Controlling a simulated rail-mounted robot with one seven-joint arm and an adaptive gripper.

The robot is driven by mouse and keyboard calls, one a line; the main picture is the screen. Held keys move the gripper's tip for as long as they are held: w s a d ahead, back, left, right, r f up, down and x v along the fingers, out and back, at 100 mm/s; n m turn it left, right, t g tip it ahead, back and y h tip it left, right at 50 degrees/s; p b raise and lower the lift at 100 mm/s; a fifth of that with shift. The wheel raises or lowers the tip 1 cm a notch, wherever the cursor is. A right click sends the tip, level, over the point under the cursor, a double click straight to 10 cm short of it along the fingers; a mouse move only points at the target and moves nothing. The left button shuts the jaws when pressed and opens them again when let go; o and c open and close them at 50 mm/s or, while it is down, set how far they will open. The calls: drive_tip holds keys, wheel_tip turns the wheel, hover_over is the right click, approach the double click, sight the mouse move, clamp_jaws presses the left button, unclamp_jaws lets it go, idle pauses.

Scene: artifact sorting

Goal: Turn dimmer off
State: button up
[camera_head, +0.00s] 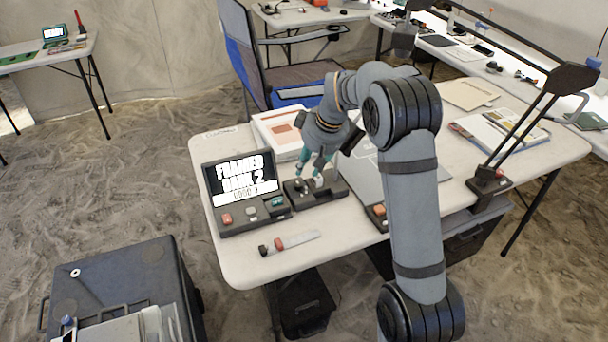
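My gripper (309,174) with teal fingers points down over a dark control box (333,190) on the white table. Its two fingertips show a gap between them, just above the small knobs on the box (301,188). I cannot tell whether a fingertip touches a knob, or which control is the dimmer. A light-coloured knob (319,181) is close beside the right fingertip. A lit screen unit (243,185) with red, grey and teal buttons stands just left of the box.
A slide-like strip with a red piece (291,242) lies in front. A laptop (415,179) is right of the box, partly behind my arm. A lamp with a dark base (488,184) rises at the table's right. A white framed box (281,130) lies behind. A chair (290,75) stands beyond.

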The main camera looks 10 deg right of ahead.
sight(299, 184)
drive_tip(key=v, duration=0.3)
drive_tip(key=shift+f, duration=0.15)
drive_tip(key=x, duration=1.2)
